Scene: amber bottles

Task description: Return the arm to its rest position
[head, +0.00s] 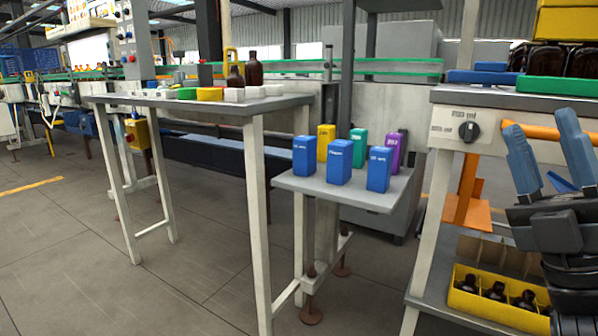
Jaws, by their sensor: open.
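My gripper (541,132) is at the right edge of the head view, with its two blue fingers pointing up and apart. It is open and nothing shows between the fingers. It appears in front of the right-hand workbench (450,97). Part of my arm is cut off by the right edge of the view. Two amber bottles stand on the tall table (150,101) at the left: a larger one (254,73) and a smaller one (236,80).
A small low table (300,184) in the middle holds several boxes, including a blue one (340,162), a yellow one (325,141) and a purple one (394,153). The floor (80,250) at left is clear.

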